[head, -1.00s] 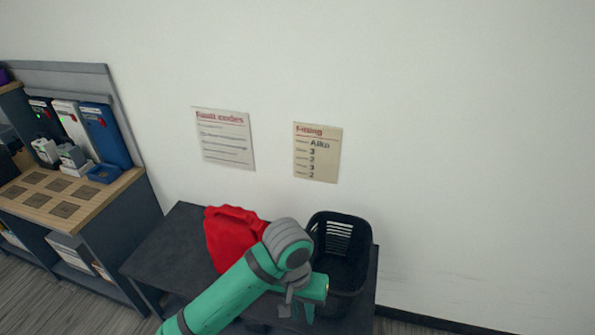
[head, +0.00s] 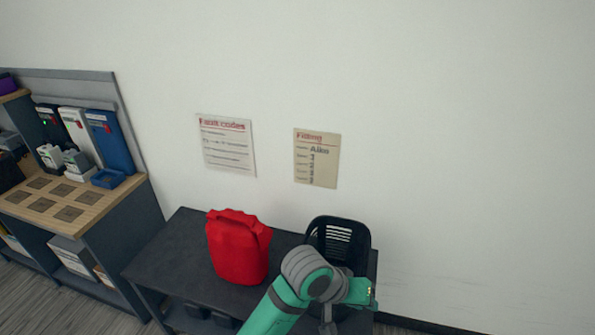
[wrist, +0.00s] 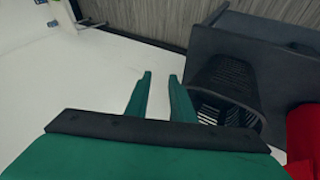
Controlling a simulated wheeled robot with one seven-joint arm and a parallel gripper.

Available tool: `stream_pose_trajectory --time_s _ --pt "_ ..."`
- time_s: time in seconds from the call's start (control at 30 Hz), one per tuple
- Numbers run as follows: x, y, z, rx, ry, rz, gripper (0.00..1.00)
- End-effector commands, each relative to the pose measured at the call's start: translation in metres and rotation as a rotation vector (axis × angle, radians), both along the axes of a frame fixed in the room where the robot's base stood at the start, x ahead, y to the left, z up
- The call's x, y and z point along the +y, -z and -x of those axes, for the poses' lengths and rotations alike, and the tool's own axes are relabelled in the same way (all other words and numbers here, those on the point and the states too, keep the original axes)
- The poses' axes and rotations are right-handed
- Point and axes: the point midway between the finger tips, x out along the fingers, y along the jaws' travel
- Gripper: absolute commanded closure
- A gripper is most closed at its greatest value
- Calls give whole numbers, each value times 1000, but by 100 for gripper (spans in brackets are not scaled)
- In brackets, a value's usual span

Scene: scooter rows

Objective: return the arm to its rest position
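My green arm (head: 280,308) with its grey joint (head: 308,272) rises from the bottom edge of the head view. It stands in front of the dark table and the black basket, hiding part of both. In the wrist view my gripper (wrist: 160,76) shows two green fingers standing apart with nothing between them. The pale wall (wrist: 95,90) shows beyond the fingers. I cannot make out the fingers in the head view.
A red bag-like container (head: 238,248) stands on the dark table (head: 178,250). A black basket (head: 345,238) sits at the table's right end; it also shows in the wrist view (wrist: 230,85). A shelf unit (head: 125,225) stands left. Wall sheets hang above.

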Motion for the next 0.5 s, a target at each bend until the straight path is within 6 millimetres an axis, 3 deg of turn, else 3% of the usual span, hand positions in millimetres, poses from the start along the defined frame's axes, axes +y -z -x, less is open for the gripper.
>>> stream_pose_trajectory --time_s 0.03,0.2,0.33,0.5 --pt "-19 -5 -1 -22 -6 71 78" --pt "-66 -29 -14 -126 -58 289 78" --pt "-87 -45 -22 -195 -122 433 78" --pt "-100 -58 -31 -278 -229 585 78"
